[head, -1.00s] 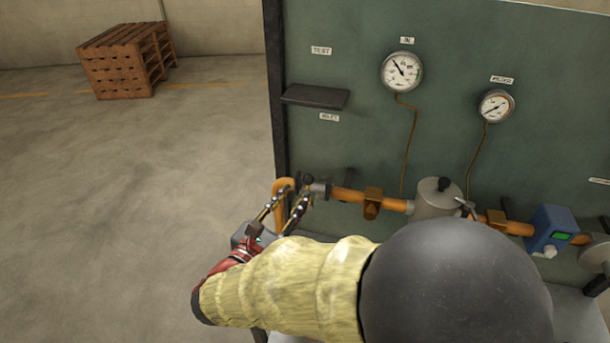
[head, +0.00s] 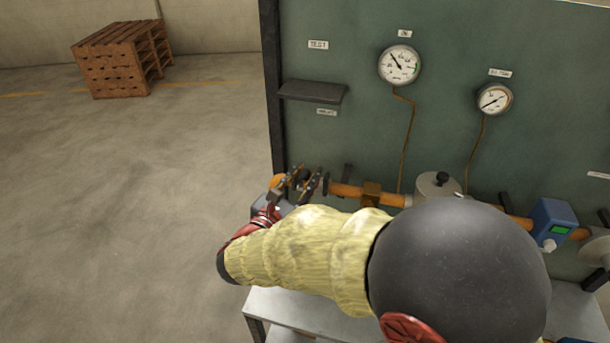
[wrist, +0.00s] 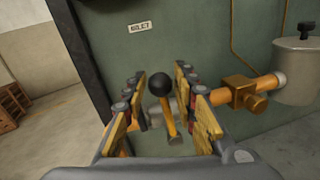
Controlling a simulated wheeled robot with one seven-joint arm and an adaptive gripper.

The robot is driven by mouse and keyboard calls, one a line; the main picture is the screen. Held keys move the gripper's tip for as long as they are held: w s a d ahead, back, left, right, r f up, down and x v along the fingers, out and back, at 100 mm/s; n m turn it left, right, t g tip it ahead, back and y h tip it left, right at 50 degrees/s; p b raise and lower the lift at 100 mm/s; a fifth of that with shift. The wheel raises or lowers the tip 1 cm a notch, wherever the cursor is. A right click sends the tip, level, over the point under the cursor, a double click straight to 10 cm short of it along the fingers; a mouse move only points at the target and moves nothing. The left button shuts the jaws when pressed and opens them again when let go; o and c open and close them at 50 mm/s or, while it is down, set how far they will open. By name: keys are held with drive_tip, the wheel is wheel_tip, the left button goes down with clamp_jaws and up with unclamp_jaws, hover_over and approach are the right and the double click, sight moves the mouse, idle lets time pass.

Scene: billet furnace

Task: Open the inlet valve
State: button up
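The inlet valve's handle has a black ball knob (wrist: 160,83) on an orange stem (wrist: 171,121), seen in the middle of the wrist view, in front of the orange pipe. The label above it (wrist: 140,27) appears to read INLET. My gripper (wrist: 161,98) is open, with one finger on each side of the knob and stem. Gaps show on both sides, so neither finger appears to touch the handle. In the head view my gripper (head: 305,178) is at the left end of the pipe (head: 350,191), and its fingers largely hide the handle.
A green panel (head: 440,130) stands behind the pipe, with two gauges (head: 399,65) (head: 495,99) and a dark shelf (head: 312,91). A grey canister (head: 432,184) and a blue box (head: 552,222) sit along the pipe to the right. Open floor lies left, with a wooden pallet stack (head: 115,65).

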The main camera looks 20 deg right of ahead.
drive_tip(key=shift+c, duration=1.2)
drive_tip(key=c, duration=0.4)
clamp_jaws()
